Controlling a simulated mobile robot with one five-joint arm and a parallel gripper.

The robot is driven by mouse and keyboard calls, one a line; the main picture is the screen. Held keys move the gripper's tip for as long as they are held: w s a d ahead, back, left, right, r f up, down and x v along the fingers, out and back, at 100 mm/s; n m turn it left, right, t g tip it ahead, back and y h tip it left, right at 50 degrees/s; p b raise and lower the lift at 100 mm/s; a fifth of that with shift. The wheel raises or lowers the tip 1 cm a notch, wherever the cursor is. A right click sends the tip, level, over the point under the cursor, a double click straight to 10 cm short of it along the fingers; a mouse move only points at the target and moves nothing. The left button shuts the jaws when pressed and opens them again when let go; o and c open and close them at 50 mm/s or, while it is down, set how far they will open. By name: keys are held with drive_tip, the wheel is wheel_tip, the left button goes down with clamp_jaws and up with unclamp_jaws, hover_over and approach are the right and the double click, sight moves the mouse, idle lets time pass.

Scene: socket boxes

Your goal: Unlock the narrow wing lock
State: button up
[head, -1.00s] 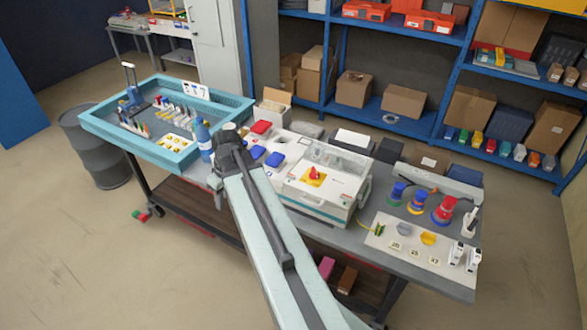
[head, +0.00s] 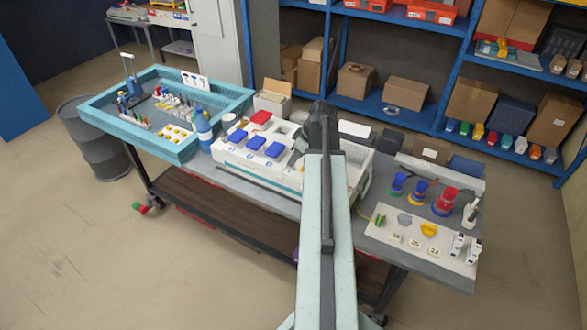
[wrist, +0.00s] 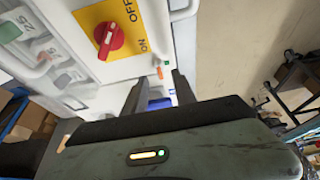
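The white box (head: 362,187) stands on the bench, mostly hidden by my arm in the head view. In the wrist view, its face carries a red rotary switch (wrist: 110,39) on a yellow OFF/ON plate (wrist: 126,22). A small orange piece (wrist: 159,72) sits on the face below the plate. I cannot tell for sure which part is the narrow wing lock. My gripper (wrist: 160,88) is open, its two dark fingers apart and pointing toward the box. A blue piece (wrist: 159,103) shows between the fingers; contact is unclear. My arm hides the fingertips in the head view.
Blue-lidded sockets (head: 255,144) line the unit to the left. A teal tray (head: 168,152) of tools stands at the far left. Right of the box lie a pale mat (head: 415,258) with small parts, a yellow wing-shaped piece (head: 429,230) and coloured spools (head: 444,203).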

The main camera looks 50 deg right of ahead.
drive_tip(key=b+x, duration=0.2)
drive_tip(key=x, duration=0.1)
drive_tip(key=shift+w+f, duration=0.1)
drive_tip(key=shift+f, duration=0.25)
drive_tip(key=shift+r, duration=0.15)
clamp_jaws()
